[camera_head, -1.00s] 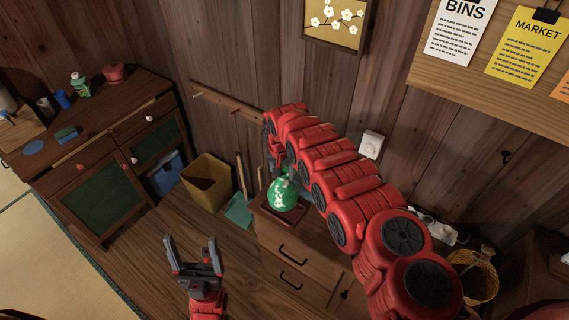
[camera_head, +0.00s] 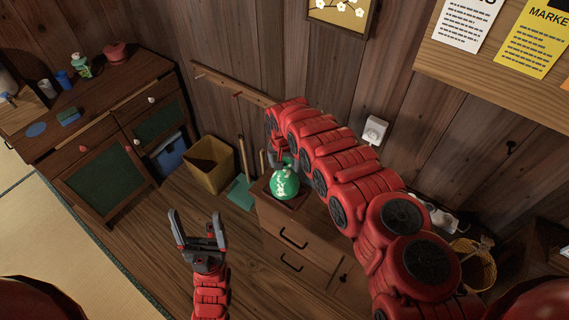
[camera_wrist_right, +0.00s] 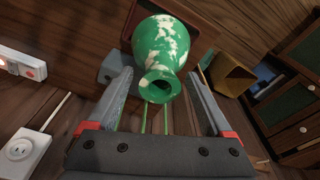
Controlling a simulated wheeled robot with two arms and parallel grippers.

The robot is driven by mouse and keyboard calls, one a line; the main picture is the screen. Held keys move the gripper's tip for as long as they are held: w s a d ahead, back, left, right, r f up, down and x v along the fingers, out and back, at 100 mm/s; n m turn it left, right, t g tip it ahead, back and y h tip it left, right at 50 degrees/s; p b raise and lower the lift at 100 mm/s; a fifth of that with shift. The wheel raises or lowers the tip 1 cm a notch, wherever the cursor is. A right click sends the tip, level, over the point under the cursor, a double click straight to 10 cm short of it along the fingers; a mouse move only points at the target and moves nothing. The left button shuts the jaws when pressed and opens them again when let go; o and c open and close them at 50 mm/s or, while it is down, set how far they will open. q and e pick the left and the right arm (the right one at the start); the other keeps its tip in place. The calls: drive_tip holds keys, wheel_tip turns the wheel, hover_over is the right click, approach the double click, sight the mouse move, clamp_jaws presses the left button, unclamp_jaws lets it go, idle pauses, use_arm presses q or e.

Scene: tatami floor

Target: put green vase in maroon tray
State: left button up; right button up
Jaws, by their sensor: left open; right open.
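The green vase (camera_head: 285,184) with pale patches appears to stand in the maroon tray (camera_head: 292,204) on a small drawer cabinet. In the right wrist view the vase (camera_wrist_right: 160,50) has its mouth towards the camera, and part of the maroon tray (camera_wrist_right: 185,9) shows behind it. My right gripper (camera_head: 284,160) is by the top of the vase and partly hidden by its arm. In the wrist view its fingers (camera_wrist_right: 157,80) are spread, one each side of the vase's neck, with gaps. My left gripper (camera_head: 196,228) is open and empty, left of the cabinet over the floor.
A tan bin (camera_head: 209,163) and a teal dustpan (camera_head: 241,193) stand left of the drawer cabinet (camera_head: 290,245). A dark sideboard (camera_head: 100,150) with cups and bottles is at the left. A wicker basket (camera_head: 474,262) is at the right. The wall is close behind.

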wheel_tip(320, 180, up, 12)
drive_tip(key=s+p, duration=0.1)
drive_tip(key=p, duration=0.1)
drive_tip(key=shift+s+a, duration=0.2)
drive_tip(key=shift+s, duration=0.15)
drive_tip(key=shift+f, duration=0.1)
idle(0.5)
